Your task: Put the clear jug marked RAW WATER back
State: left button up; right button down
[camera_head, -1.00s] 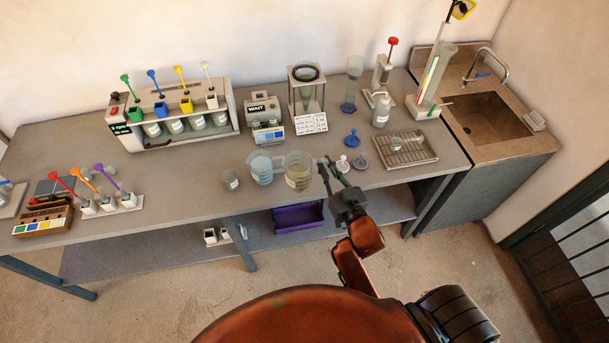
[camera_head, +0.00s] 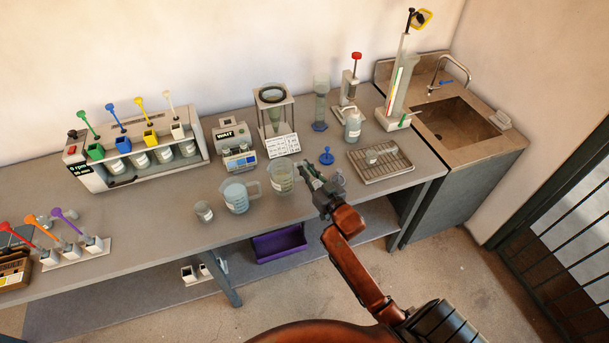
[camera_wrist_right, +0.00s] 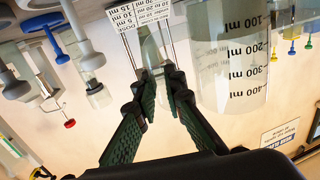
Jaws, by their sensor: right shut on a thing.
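A clear jug (camera_head: 281,179) with a faint yellowish tint is at the front middle of the bench, to the right of a bluish jug (camera_head: 236,198). My right gripper (camera_head: 308,172) is shut on its handle side. The held jug appears slightly raised off the bench. In the right wrist view the clear jug (camera_wrist_right: 232,60) fills the right side, with black ml marks, and appears upside down; the green-padded fingers (camera_wrist_right: 158,85) are close beside it. The handle is hard to make out there. I cannot read RAW WATER on either jug. My left gripper is not in view.
A small cup (camera_head: 204,212) stands left of the bluish jug. Behind are the WAIT device (camera_head: 231,135) and a funnel stand (camera_head: 290,108) with a white card (camera_head: 283,146). A wire-rack tray (camera_head: 380,160) lies to the right. The front bench left of the cup has free room.

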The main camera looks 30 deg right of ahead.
jog(key=shift+w+d+f, duration=0.15)
jog(key=shift+f, duration=0.15)
notch_tip(320, 180, down, 3)
jog(key=shift+w+f+b, duration=0.1)
jog(key=shift+f+b, duration=0.1)
jog(key=shift+b, duration=0.45)
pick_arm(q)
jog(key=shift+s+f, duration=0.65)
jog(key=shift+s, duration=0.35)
pick_arm(e)
jog(key=shift+r, duration=0.1)
jog(key=c, duration=2.4)
grip_release()
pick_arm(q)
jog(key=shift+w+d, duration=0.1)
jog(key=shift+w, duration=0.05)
pick_arm(e)
jog(key=shift+o, duration=0.5)
jog(key=shift+f, duration=0.2)
jog(key=shift+r, duration=0.1)
